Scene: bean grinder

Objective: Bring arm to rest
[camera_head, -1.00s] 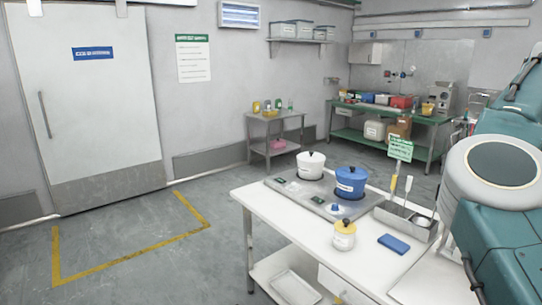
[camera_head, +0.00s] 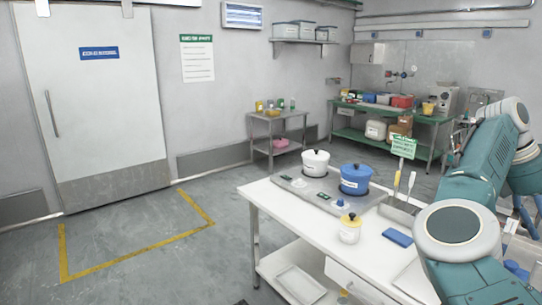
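My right arm (camera_head: 470,205) comes in at the right side of the view, bent over the right end of the white table (camera_head: 285,225). Its teal links and pale round joint caps show. Its gripper is not visible in the frame. My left arm and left gripper are not in view. No held object can be seen.
A green-topped bench (camera_head: 400,112) is behind. The floor at left is open.

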